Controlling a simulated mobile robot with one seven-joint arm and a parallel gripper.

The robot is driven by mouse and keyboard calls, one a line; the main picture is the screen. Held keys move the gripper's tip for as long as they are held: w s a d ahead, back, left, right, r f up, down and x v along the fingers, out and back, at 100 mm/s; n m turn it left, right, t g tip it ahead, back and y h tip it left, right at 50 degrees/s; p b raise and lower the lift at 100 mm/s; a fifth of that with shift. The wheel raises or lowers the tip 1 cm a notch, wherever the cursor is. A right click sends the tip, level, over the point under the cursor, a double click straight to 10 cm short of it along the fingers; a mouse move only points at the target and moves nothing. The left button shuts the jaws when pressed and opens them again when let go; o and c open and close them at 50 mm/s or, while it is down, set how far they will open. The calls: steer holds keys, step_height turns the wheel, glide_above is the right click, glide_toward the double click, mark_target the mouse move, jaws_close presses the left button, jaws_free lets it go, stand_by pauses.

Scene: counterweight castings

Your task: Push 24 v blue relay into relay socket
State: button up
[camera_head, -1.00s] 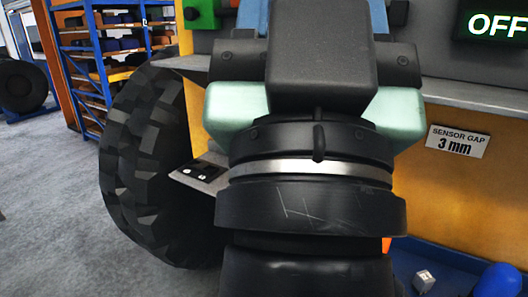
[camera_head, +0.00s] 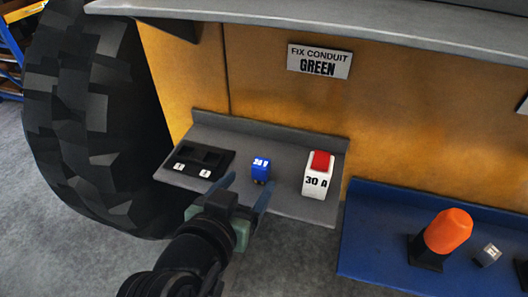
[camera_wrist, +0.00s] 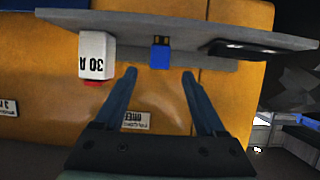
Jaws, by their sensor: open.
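The small blue relay (camera_head: 261,171) stands on the grey shelf (camera_head: 285,196), between the black socket block and a white block. The black relay socket block (camera_head: 205,161) has two openings, labelled 1 and 2, at the shelf's left end. My gripper (camera_head: 246,187) is open and empty, in front of the shelf just short of the relay. In the wrist view the relay (camera_wrist: 160,56) shows upside down, beyond and between my two open fingertips (camera_wrist: 160,74), with metal pins at its base. The socket block (camera_wrist: 240,48) shows there to its right.
A white block marked 30 A with a red top (camera_head: 318,174) stands right of the relay. A blue tray (camera_head: 385,225) at right holds an orange-capped part (camera_head: 448,231) and a small grey cube (camera_head: 488,255). A large tyre (camera_head: 90,115) stands left, and a grey ledge (camera_head: 330,22) overhangs above.

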mark_target(260, 171)
steer(key=p+x, duration=0.1)
steer(key=x, duration=0.4)
steer(key=shift+d, duration=0.2)
steer(key=shift+p+x, duration=1.5)
steer(key=shift+x, duration=1.45)
steer(key=shift+a+f, duration=0.1)
steer(key=shift+a, duration=0.05)
jaws_close()
